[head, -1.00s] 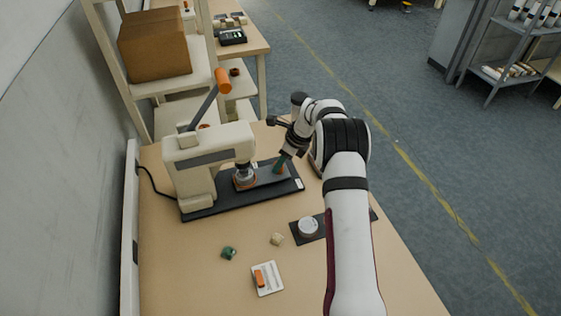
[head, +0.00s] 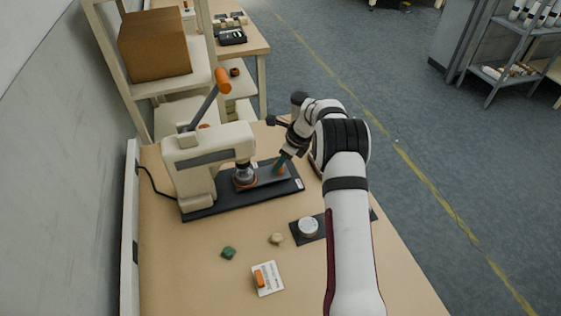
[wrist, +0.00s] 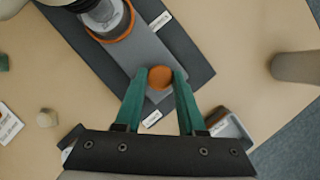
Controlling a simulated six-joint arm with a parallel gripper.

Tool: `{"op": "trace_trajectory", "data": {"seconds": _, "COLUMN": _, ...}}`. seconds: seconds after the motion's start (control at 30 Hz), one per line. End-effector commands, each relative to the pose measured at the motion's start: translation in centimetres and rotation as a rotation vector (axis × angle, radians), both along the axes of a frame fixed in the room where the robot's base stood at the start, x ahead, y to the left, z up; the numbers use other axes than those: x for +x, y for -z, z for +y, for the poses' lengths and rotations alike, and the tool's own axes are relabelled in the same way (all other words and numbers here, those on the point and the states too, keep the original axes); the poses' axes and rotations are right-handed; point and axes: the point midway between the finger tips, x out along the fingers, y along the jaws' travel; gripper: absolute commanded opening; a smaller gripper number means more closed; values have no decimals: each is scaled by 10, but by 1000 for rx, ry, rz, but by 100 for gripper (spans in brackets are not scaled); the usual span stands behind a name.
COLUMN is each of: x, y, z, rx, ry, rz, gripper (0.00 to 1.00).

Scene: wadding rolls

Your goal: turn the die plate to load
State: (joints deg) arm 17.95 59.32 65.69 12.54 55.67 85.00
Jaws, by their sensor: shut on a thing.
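The press (head: 210,160) stands at the left of the bench on a dark base (head: 235,202), its lever raised. The die plate (head: 267,178) is a grey bar on that base, running from under the ram out to the right; it also shows in the wrist view (wrist: 148,48). An orange ring (wrist: 112,32) sits at its ram end. An orange knob (wrist: 160,77) stands at its outer end. My gripper (wrist: 161,74) has its green fingers on either side of the knob, shut on it. In the head view my gripper (head: 280,163) partly hides the knob.
A white round tin on a dark pad (head: 308,227), a beige piece (head: 277,239), a green piece (head: 229,253) and a card with an orange item (head: 266,278) lie in front. A shelf with a carton (head: 154,44) stands behind. The bench's front left is clear.

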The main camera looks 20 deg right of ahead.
Motion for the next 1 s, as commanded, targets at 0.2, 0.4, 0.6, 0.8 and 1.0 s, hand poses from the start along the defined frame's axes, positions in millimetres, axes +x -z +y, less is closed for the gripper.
{"op": "trace_trajectory", "data": {"seconds": 0.2, "x": 0, "y": -1, "z": 0, "rx": 0, "ry": 1, "rz": 0, "gripper": 0}}
{"op": "trace_trajectory", "data": {"seconds": 0.4, "x": 0, "y": -1, "z": 0, "rx": 1, "ry": -9, "rz": 0, "gripper": 0}}
{"op": "trace_trajectory", "data": {"seconds": 0.6, "x": 1, "y": -1, "z": -1, "rx": 2, "ry": -53, "rz": -1, "gripper": 0}}
{"op": "trace_trajectory", "data": {"seconds": 0.8, "x": 1, "y": -1, "z": -1, "rx": 3, "ry": -140, "rz": -2, "gripper": 0}}
{"op": "trace_trajectory", "data": {"seconds": 1.0, "x": 2, "y": -1, "z": -1, "rx": 2, "ry": -240, "rz": -3, "gripper": 0}}
